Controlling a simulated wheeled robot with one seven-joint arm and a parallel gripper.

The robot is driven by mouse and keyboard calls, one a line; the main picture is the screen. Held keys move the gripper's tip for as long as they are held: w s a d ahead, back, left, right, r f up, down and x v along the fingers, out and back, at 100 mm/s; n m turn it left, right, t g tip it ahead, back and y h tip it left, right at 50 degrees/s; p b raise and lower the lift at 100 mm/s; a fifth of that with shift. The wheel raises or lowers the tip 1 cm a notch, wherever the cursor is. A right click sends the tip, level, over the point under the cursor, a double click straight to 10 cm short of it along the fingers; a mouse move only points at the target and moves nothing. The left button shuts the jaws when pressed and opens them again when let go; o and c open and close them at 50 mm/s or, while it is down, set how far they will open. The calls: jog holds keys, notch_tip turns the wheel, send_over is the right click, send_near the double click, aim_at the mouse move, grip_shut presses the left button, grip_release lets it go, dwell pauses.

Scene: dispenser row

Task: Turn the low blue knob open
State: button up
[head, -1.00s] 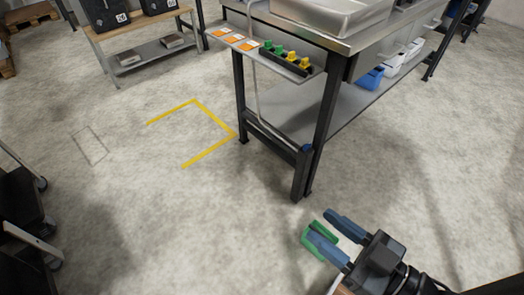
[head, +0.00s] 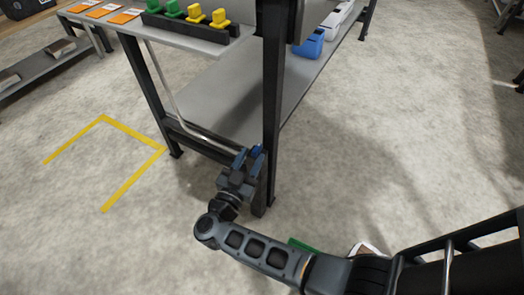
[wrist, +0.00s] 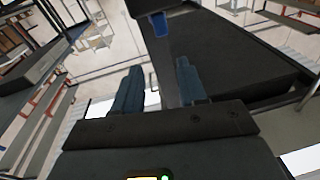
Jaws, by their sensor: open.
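The low blue knob (wrist: 158,24) shows at the top of the wrist view, on a dark block, ahead of the space between my fingers. My gripper (head: 249,154) is at the low crossbar by the front leg of the steel bench, with its blue-grey fingers pointing toward the bar end. In the wrist view my gripper (wrist: 158,72) has its two fingers spread, with nothing between them. The fingers appear apart from the knob. In the head view my fingers cover the knob's place, and I cannot tell it from them.
The dark bench leg (head: 272,100) stands close to my gripper. A thin pipe (head: 165,80) runs down to the low crossbar. Green and yellow knobs (head: 196,13) sit on the shelf above. A blue bin (head: 309,42) is on the lower shelf. The floor at left is clear around yellow tape (head: 135,179).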

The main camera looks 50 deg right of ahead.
aim_at(253, 153)
jog(key=f+g, duration=0.1)
jog(key=w+a+f+g+b, duration=0.1)
jog(key=shift+w+a+f+y, duration=0.15)
jog(key=shift+f+y, duration=0.15)
jog(key=shift+f, duration=0.1)
jog(key=b+x, duration=0.1)
jog(key=x, duration=0.6)
jog(key=shift+d+b, duration=0.2)
jog(key=shift+b, duration=0.2)
grip_shut()
